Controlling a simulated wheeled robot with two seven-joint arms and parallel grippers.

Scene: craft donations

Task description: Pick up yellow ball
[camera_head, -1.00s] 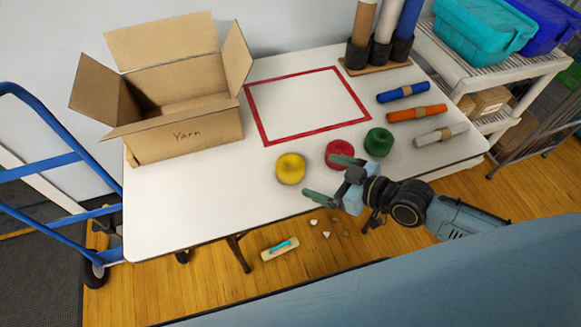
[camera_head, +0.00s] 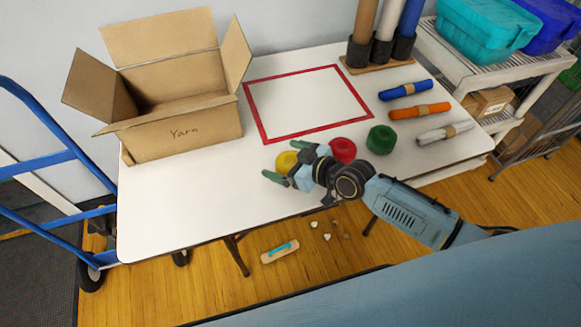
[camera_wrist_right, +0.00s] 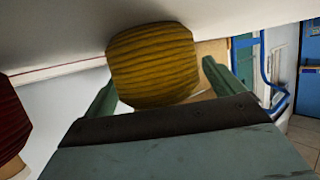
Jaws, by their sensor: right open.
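The yellow ball (camera_head: 287,159) of yarn sits on the white table (camera_head: 190,205), partly hidden behind my right gripper (camera_head: 277,160). In the right wrist view the yellow ball (camera_wrist_right: 153,66) shows its ribbed side between the two green fingers of the right gripper (camera_wrist_right: 160,88). The fingers are spread apart, with the ball at or between their tips. I cannot tell whether either finger touches it. My left gripper is not in view.
A red ball (camera_head: 343,150) and a green ball (camera_head: 380,139) sit to the right. An open cardboard box (camera_head: 190,136) marked Yarn stands at the back left. A red taped rectangle (camera_head: 258,117) lies empty behind the balls. Blue, orange and grey rolls lie at right.

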